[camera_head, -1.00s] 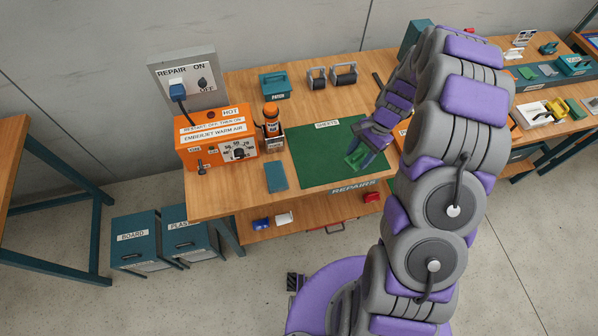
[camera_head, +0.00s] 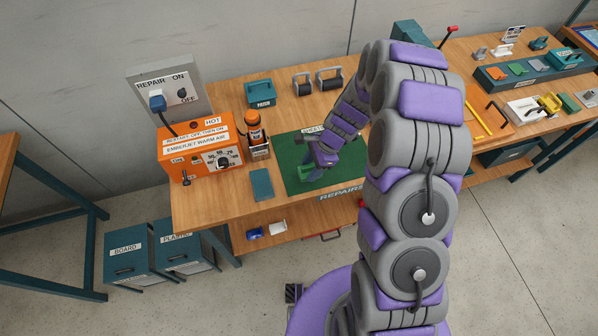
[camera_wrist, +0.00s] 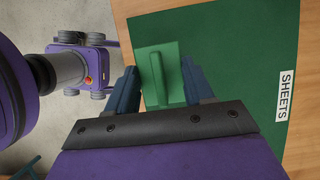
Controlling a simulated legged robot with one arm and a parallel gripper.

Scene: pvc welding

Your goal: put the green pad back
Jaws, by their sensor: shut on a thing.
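The green pad (camera_head: 304,173) is a small light-green plate with a raised upright grip. It is at the front left part of the dark green mat labelled SHEETS (camera_head: 345,174). My gripper (camera_head: 311,166) is shut on the pad's grip. In the wrist view, the pad (camera_wrist: 151,60) sits between the two dark fingers of my gripper (camera_wrist: 161,88), its plate over the mat's edge region. I cannot tell whether the pad touches the mat or hangs just above it. My arm hides the right part of the mat.
A blue-teal sheet (camera_head: 261,184) lies left of the mat. The orange warm-air unit (camera_head: 200,147) and a holder with an orange tool (camera_head: 255,135) stand further left. A teal rack (camera_head: 535,72) with coloured pieces stands on the right bench.

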